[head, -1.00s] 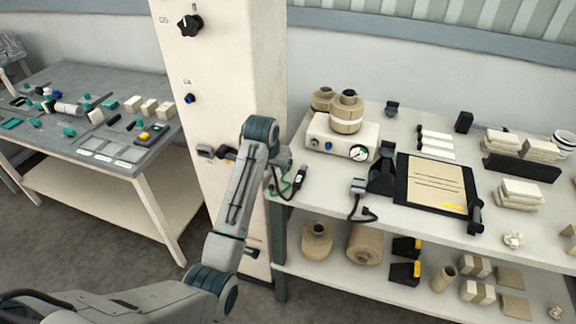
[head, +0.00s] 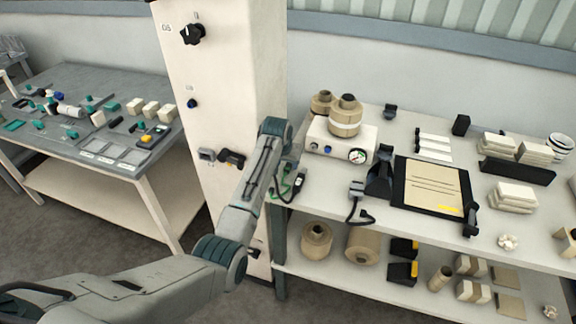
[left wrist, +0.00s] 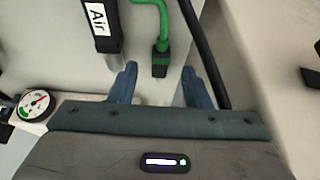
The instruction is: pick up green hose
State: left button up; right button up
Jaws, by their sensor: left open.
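A bit of the green hose (head: 284,189) shows beside my arm at the near left corner of the white table in the head view. My left gripper (left wrist: 159,70) is open, with one blue finger on each side of the connector's lower end. I cannot tell whether either finger touches it. In the head view my arm mostly hides this gripper. My right gripper is not in view.
A black fitting labelled "Air" (left wrist: 99,26) hangs close left of the hose. A black cable (left wrist: 207,52) runs close on the right. The gauge box (head: 330,144) stands on the white table (head: 330,190) by the cream column (head: 221,70).

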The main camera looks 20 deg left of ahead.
aim_at(288, 168)
pick_arm(q)
jog(key=shift+x, duration=1.25)
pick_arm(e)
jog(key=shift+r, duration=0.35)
pick_arm(q)
jog(key=shift+c, duration=0.4)
grip_shut()
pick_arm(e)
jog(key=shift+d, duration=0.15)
pick_arm(q)
jog(key=shift+r, duration=0.1)
